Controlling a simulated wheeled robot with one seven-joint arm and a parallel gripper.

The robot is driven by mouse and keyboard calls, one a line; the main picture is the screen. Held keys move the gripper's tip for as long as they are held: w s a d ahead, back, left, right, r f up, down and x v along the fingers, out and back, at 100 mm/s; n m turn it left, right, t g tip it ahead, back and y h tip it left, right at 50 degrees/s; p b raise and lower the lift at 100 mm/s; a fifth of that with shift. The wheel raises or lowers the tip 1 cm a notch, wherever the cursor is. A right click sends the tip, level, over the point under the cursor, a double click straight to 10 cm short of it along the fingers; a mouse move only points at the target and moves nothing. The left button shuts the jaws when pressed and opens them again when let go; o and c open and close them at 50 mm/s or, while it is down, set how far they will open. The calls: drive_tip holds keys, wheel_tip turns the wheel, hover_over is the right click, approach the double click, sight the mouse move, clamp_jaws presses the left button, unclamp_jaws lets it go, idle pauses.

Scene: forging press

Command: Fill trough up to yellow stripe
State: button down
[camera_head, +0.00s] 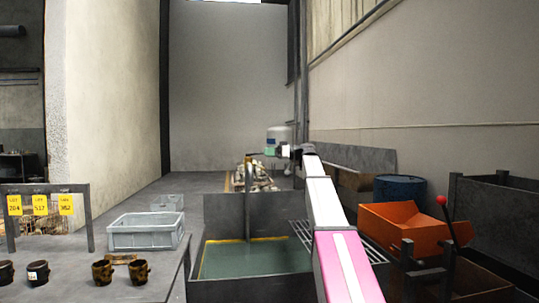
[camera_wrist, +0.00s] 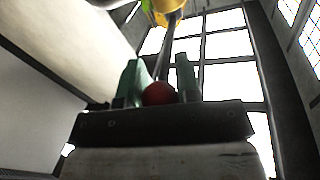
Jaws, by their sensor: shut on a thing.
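The grey trough (camera_head: 222,215) stands at the middle bottom of the head view and holds greenish water (camera_head: 255,262). A yellow stripe (camera_head: 235,241) runs along its inner back wall, close to the water's edge; I cannot tell whether the surface is exactly level with it. A vertical pipe (camera_head: 248,205) with a brass-coloured top stands at the trough. My gripper (camera_head: 270,148) is above and behind the trough. In the wrist view its green fingers (camera_wrist: 158,72) are shut on a lever with a red knob (camera_wrist: 158,94). The lever's rod runs up towards a yellow part (camera_wrist: 166,12).
A grey crate (camera_head: 145,237) and several dark cups (camera_head: 103,272) are on the table at left. An orange bin (camera_head: 410,230), a blue drum (camera_head: 399,190) and another red-knobbed lever (camera_head: 442,201) stand at right. A grating (camera_head: 300,232) lies beside my arm.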

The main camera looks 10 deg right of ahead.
drive_tip(key=shift+w+n+g, duration=0.3)
drive_tip(key=shift+n+g, duration=0.1)
drive_tip(key=shift+g, duration=0.2)
drive_tip(key=c, duration=0.8)
unclamp_jaws()
drive_tip(key=d, duration=0.3)
drive_tip(key=s+d, duration=0.1)
drive_tip(key=d, duration=0.3)
drive_tip(key=s+d, duration=0.1)
drive_tip(key=d, duration=0.2)
drive_tip(key=shift+d, duration=0.35)
